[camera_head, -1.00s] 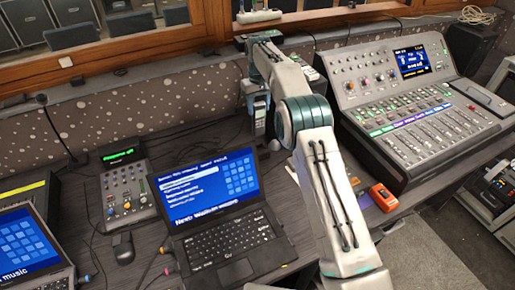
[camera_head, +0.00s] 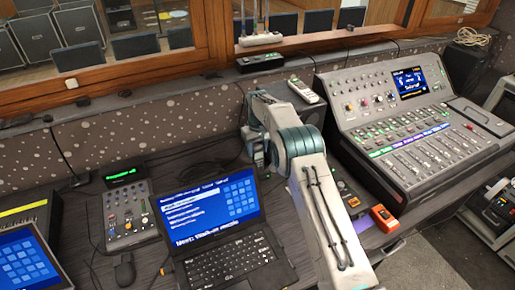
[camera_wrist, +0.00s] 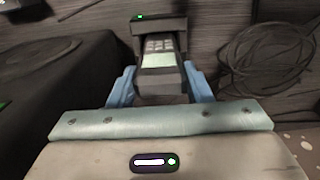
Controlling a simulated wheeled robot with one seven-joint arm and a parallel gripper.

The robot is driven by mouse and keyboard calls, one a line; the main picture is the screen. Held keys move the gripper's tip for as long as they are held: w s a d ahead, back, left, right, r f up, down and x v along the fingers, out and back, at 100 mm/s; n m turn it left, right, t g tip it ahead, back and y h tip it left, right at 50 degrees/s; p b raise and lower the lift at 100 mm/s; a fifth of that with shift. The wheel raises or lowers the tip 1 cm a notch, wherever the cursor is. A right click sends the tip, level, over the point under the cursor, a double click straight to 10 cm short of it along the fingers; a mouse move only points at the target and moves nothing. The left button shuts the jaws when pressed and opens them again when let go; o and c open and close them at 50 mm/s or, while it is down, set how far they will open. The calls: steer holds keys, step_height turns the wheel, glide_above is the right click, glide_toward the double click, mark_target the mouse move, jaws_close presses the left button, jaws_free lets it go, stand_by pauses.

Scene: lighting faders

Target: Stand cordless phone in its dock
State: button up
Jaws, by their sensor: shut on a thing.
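In the wrist view the cordless phone (camera_wrist: 159,61), dark with a grey keypad and a pale screen, is between the blue fingers of my gripper (camera_wrist: 160,82). My gripper is shut on it. The phone's screen end is towards my gripper and its keypad end points away. A dark block with a small green light, apparently the dock (camera_wrist: 172,21), is at that far end. I cannot tell whether the phone is seated in it. In the head view my gripper (camera_head: 255,152) is behind the laptop, partly hidden by my arm; phone and dock are not clear there.
An open laptop (camera_head: 222,250) stands in front of my gripper. A small control box (camera_head: 128,205) is to the left and a large mixing console (camera_head: 420,130) to the right. A pale handset-like device (camera_head: 307,91) lies behind my arm. Loose cable (camera_wrist: 265,60) lies right of the phone.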

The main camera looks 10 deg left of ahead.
steer(key=shift+f, duration=0.2)
steer(key=o, duration=1.3)
steer(key=shift+r, duration=0.1)
step_height(320, 180, up, 12)
steer(key=b, duration=0.1)
steer(key=s+d+r+m+t, duration=0.2)
steer(key=s+d+r+m, duration=0.1)
steer(key=s+d+r, duration=1.35)
steer(key=s+d+f+m, duration=0.1)
steer(key=s+d+f, duration=0.1)
steer(key=s, duration=0.6)
steer(key=s+d+f+m+t, duration=0.1)
steer(key=s+d, duration=0.4)
steer(key=s, duration=0.4)
steer(key=s+d+f+m, duration=0.1)
steer(key=s+d, duration=0.3)
steer(key=s, duration=0.4)
steer(key=shift+s+d+f+m+t, duration=0.1)
steer(key=shift+d+f+m+t, duration=0.1)
steer(key=shift+f, duration=0.25)
steer(key=shift+s+d+f+m+t, duration=0.1)
steer(key=shift+f+m, duration=0.1)
steer(key=shift+f, duration=0.2)
